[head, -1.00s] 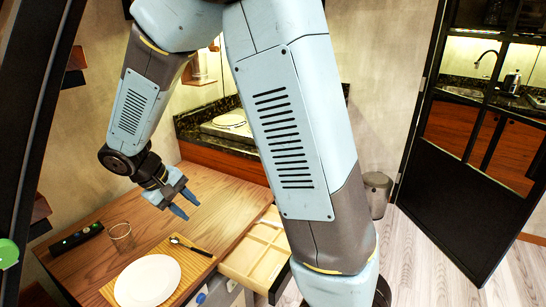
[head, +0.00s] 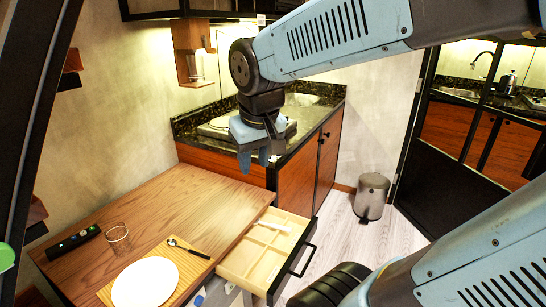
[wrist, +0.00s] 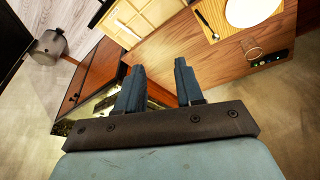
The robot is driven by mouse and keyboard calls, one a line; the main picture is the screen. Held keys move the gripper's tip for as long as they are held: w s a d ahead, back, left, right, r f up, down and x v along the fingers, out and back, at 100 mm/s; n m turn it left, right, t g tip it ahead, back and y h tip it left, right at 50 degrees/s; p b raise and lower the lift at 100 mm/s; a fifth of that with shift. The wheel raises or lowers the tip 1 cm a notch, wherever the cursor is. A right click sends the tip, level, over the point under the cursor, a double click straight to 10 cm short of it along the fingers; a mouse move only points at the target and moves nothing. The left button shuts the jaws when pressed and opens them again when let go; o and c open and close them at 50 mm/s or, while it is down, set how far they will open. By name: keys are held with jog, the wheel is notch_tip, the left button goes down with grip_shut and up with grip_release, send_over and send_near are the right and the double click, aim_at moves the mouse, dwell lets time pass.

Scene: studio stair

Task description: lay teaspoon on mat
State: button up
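The spoon also shows in the wrist view (wrist: 207,24), on the mat next to the plate (wrist: 252,10). My gripper (head: 254,165) is raised well away from the mat, above the far right of the table by the counter. Its two blue fingers (wrist: 159,80) are apart in the wrist view with nothing between them, so it is open and empty.
A clear glass (head: 118,238) and a black device (head: 73,241) stand left of the mat. An open drawer (head: 262,252) with wooden compartments juts out at the table's right, holding a pale item. A counter (head: 240,150) stands behind; a bin (head: 371,196) is on the floor.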

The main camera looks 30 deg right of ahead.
jog(key=shift+m+t, duration=0.5)
jog(key=shift+t, duration=0.4)
jog(key=s, duration=0.1)
jog(key=s+d+r, duration=0.1)
jog(key=s, duration=0.1)
jog(key=s+d+r, duration=0.1)
jog(key=shift+s, duration=0.3)
